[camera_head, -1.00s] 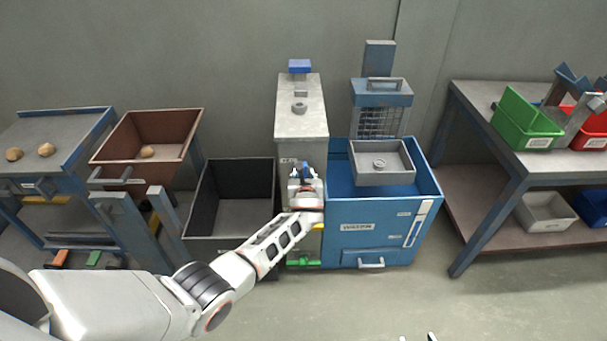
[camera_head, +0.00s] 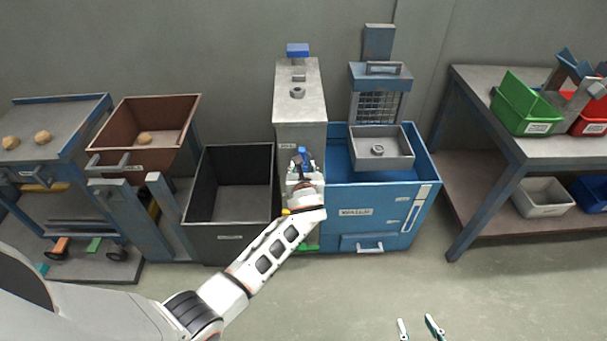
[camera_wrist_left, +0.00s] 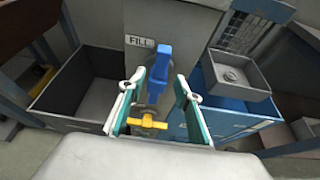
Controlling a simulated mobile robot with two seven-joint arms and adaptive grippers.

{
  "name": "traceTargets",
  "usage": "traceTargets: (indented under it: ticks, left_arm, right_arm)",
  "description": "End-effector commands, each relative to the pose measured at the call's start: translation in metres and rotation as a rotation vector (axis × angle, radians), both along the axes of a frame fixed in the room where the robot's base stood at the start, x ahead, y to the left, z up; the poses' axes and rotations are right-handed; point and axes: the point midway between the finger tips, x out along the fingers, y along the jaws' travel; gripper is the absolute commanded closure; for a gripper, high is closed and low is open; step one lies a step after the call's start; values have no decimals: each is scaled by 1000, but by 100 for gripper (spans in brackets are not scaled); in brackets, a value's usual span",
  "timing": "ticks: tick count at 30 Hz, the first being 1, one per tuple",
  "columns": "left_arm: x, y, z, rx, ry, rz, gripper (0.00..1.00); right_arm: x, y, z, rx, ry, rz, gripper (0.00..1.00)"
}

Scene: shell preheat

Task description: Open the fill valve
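The fill valve shows a blue lever (camera_wrist_left: 159,65) on the front of a grey column, beside a "FILL" label, in the left wrist view. The lever stands roughly upright; it also shows in the head view (camera_head: 302,154). My left gripper (camera_wrist_left: 159,92) is open, one finger on each side of the blue lever. Whether a finger touches it I cannot tell. My right gripper (camera_head: 418,327) is open and empty at the bottom edge of the head view, far from the valve.
A yellow handle (camera_wrist_left: 148,123) sits just below the blue lever. A green handle (camera_head: 308,248) is lower on the column (camera_head: 301,100). A dark bin (camera_head: 228,238) stands left of it and a blue water tank (camera_head: 385,235) right, both close. Floor in front is clear.

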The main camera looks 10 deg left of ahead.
Motion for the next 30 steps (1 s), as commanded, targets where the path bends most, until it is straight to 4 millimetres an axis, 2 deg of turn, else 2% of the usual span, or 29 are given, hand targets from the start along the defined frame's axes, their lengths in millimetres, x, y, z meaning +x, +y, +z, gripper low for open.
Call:
traceTargets:
  ticks: [6,12,30]
  left_arm:
    - [-29,-9,12,-1,1,-1,67]
    - [-44,-13,18,-1,2,-1,67]
    - [-48,-14,19,-7,1,1,67]
  right_arm:
    - [0,0,0,0,0,0,60]
    - [0,0,0,0,0,0,60]
    - [0,1,0,1,-1,0,60]
